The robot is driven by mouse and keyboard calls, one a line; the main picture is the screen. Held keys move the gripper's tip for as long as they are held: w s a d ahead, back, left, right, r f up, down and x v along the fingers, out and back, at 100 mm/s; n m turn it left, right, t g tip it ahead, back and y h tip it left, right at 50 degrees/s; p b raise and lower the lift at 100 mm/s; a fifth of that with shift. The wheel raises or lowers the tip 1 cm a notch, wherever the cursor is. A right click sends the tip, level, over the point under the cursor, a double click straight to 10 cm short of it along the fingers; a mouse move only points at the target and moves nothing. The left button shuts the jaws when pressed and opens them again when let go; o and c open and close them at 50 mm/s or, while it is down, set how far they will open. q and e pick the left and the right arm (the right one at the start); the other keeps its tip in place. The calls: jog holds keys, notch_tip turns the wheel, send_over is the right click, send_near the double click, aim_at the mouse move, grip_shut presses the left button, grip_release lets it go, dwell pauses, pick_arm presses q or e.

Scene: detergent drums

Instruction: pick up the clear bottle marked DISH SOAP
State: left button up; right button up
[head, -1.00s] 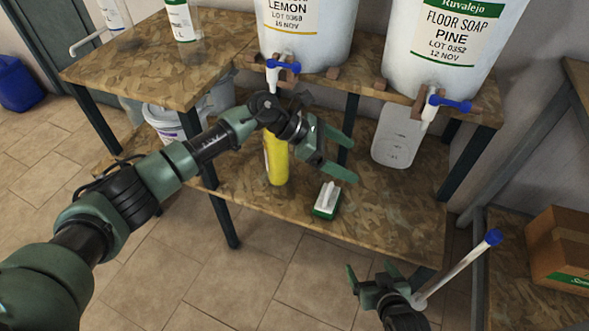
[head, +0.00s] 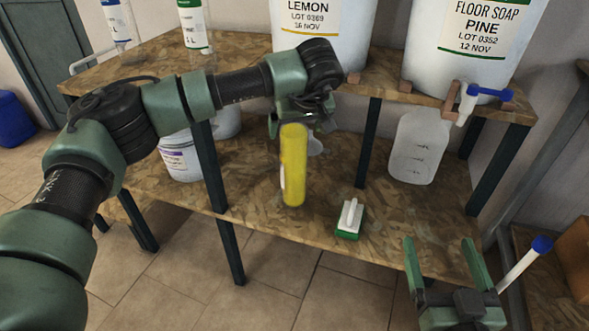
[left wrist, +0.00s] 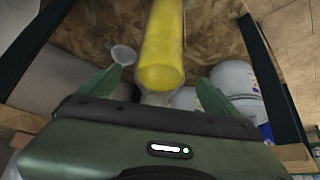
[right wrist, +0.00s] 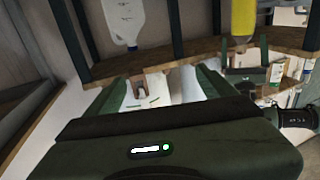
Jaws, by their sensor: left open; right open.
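A yellow bottle (head: 293,170) stands upright on the lower shelf, with a sliver of pale label on its left side; I cannot read any DISH SOAP marking. My left gripper (head: 305,118) is open at the bottle's top. In the left wrist view the yellow bottle (left wrist: 163,50) lies between the spread fingers of my left gripper (left wrist: 159,88), with a clear-looking end nearest me. Contact is unclear. Two clear bottles, one with a blue label (head: 117,22) and one with a green label (head: 194,22), stand on the upper shelf. My right gripper (head: 440,243) is open and empty, low at the right.
The lemon drum (head: 318,30) and the pine floor soap drum (head: 470,45) stand on the upper shelf, above the lower one. A green and white brush (head: 350,218) and a translucent jug (head: 420,147) are right of the yellow bottle. White buckets (head: 180,160) stand left.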

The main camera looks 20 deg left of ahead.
aim_at(294, 161)
pick_arm(q)
jog(key=b+x, duration=0.1)
jog(key=x, duration=0.2)
jog(key=shift+f, duration=0.25)
jog(key=shift+w+a+f, duration=0.1)
jog(key=shift+w+f, duration=0.05)
jog(key=shift+f, duration=0.05)
jog(key=c, duration=1.8)
jog(key=shift+r, duration=0.2)
grip_shut()
jog(key=shift+w, duration=0.1)
pick_arm(e)
jog(key=r+t, duration=0.2)
jog(key=r, duration=0.1)
jog(key=r+t+y, duration=0.1)
jog(key=r, duration=0.1)
jog(key=shift+s+a+r, duration=0.25)
jog(key=shift+s+a, duration=0.05)
jog(key=shift+f, duration=0.1)
